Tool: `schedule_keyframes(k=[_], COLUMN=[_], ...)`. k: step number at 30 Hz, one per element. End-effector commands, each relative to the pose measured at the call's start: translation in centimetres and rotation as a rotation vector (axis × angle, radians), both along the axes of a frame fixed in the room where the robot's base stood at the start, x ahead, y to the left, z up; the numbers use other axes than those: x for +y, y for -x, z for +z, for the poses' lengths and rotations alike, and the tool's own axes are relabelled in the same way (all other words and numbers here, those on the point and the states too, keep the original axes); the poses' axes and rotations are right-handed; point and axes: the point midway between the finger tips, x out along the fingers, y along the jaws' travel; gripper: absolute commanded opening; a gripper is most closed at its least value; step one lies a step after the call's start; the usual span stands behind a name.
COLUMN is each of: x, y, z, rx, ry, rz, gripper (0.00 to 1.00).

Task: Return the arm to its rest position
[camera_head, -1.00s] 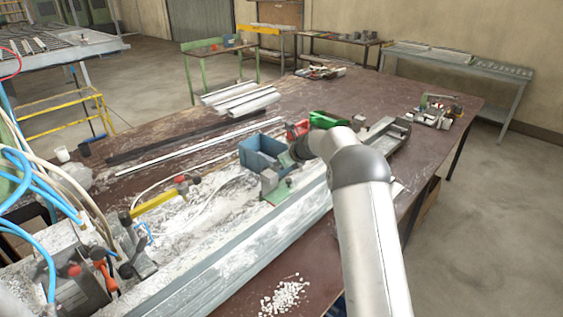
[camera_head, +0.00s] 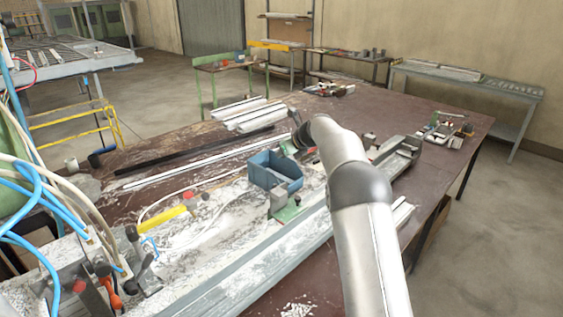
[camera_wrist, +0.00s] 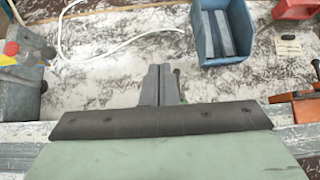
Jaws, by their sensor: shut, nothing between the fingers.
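My arm (camera_head: 367,205) reaches from the bottom right over the bench in the head view, bent at a grey joint. Its dark far end (camera_head: 304,136) is beside the blue bin; the fingers cannot be made out there. In the wrist view my gripper (camera_wrist: 160,84) shows as two grey fingers side by side, shut with nothing between them. They are over the pale, shavings-covered bench surface, below and left of the blue bin (camera_wrist: 207,48) in the picture. Nothing visible is held.
The blue bin (camera_head: 262,172) stands on the bench; grey bars (camera_wrist: 212,34) lie in it. A clamp with a red knob (camera_wrist: 11,48) is at left, a red item (camera_wrist: 297,8) at upper right. Pale profiles (camera_head: 248,113) lie farther back. The brown bench top (camera_head: 400,106) has free room.

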Motion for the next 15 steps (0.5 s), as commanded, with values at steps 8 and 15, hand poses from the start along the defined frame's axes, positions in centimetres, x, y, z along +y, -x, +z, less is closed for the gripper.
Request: schedule_keyframes(k=[8, 15], x=[-0.1, -1.1], y=[0.0, 3.7], z=[0.1, 1.3], rx=[0.002, -0.044], ry=[0.001, 0.145], rz=[0.000, 0.132], gripper=[0.00, 0.00])
